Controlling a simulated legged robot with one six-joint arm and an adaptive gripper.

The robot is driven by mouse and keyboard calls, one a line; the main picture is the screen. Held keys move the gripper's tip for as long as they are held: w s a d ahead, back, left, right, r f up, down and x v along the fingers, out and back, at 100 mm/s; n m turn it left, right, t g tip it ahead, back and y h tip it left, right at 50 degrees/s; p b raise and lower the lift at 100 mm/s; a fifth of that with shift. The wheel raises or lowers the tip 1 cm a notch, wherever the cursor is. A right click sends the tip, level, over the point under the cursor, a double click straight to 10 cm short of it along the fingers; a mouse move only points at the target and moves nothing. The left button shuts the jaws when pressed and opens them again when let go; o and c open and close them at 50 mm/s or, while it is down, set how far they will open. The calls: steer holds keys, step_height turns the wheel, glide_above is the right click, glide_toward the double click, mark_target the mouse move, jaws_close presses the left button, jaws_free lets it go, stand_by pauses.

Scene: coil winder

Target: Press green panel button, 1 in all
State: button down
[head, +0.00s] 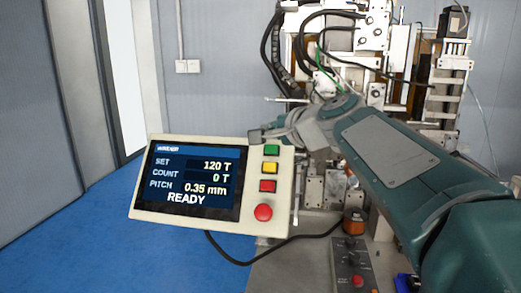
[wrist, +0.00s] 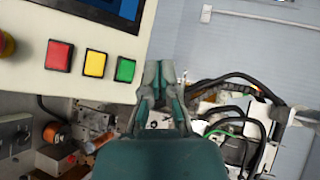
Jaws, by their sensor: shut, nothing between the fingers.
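The cream control panel (head: 282,200) stands left of the middle in the head view. Its green button (head: 272,150) is at the top of a column, above a yellow button (head: 270,168), a red square button (head: 268,186) and a round red knob (head: 263,212). The screen (head: 192,178) reads READY. In the wrist view the green button (wrist: 125,69) lies left of my gripper (wrist: 165,66). My gripper is shut and empty, with its tips beside the panel's edge. I cannot tell if they touch it. In the head view, my gripper (head: 254,136) is near the panel's top right corner.
The winding machine (head: 345,60) with cables stands behind the panel and my arm. A copper spool (head: 353,221) and a grey control box (head: 352,265) stand at the lower right. Blue floor (head: 110,250) is open at the left.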

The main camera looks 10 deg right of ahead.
mark_target(271, 149)
steer(key=shift+w+d+f, duration=0.35)
steer(key=shift+w+f, duration=0.45)
steer(key=shift+w, duration=0.05)
steer(key=shift+w+d+f, duration=0.35)
steer(key=shift+w+f, duration=0.45)
steer(key=shift+w+d+f, duration=0.35)
steer(key=shift+w+f, duration=0.45)
steer(key=shift+w, duration=0.05)
steer(key=shift+w+f, duration=0.1)
steer(key=shift+w+d+f, duration=0.1)
steer(key=shift+w+d, duration=0.05)
